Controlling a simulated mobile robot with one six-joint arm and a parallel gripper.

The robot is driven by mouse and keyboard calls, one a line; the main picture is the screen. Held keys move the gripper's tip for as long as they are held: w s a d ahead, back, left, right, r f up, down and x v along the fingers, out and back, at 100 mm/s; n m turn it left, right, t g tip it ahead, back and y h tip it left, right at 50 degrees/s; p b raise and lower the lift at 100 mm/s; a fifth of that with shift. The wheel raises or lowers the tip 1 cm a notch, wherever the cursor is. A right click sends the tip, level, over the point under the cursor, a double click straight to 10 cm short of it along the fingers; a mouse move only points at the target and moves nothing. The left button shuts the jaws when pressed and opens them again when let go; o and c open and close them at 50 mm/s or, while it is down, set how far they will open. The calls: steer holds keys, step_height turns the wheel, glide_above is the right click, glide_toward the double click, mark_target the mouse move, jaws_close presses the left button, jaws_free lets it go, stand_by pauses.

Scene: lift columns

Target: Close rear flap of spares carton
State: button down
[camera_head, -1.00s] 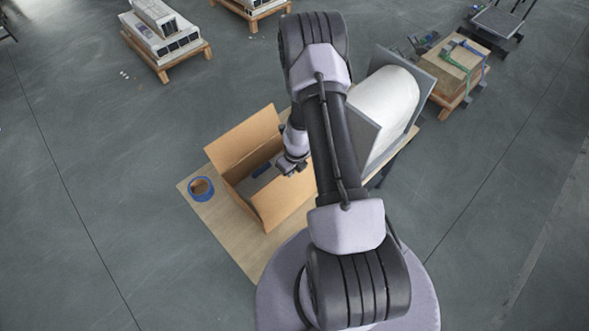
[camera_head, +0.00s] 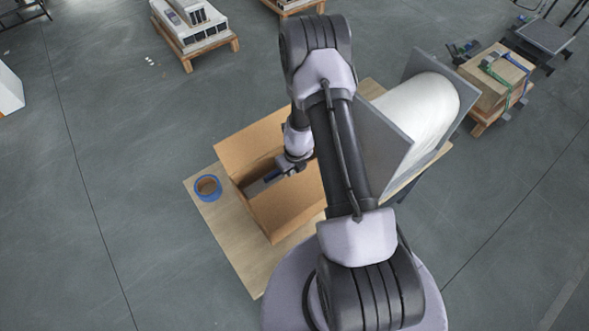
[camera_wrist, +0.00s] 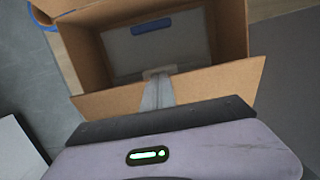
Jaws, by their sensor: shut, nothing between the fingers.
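The open spares carton (camera_head: 270,223) stands on a wooden board. In the head view one flap (camera_head: 253,143) stands raised on its far side. A grey item with a blue label (camera_wrist: 158,48) lies inside. My gripper (camera_head: 288,168) is over the carton's opening, shut and empty. In the wrist view its fingertips (camera_wrist: 158,76) overlap the middle of a cardboard flap (camera_wrist: 218,82) at the near edge of the opening. I cannot tell whether they touch it. My arm hides the carton's right side in the head view.
A blue-edged tape roll (camera_head: 207,187) lies on the board (camera_head: 232,240) left of the carton. A large white roll between grey plates (camera_head: 425,110) stands close on the right. Loaded pallets (camera_head: 195,45) stand farther back.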

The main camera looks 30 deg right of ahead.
steer(key=shift+w+a+f, duration=0.2)
steer(key=shift+f, duration=0.2)
steer(key=shift+d+f, duration=0.1)
steer(key=shift+f, duration=0.05)
stand_by(0.4)
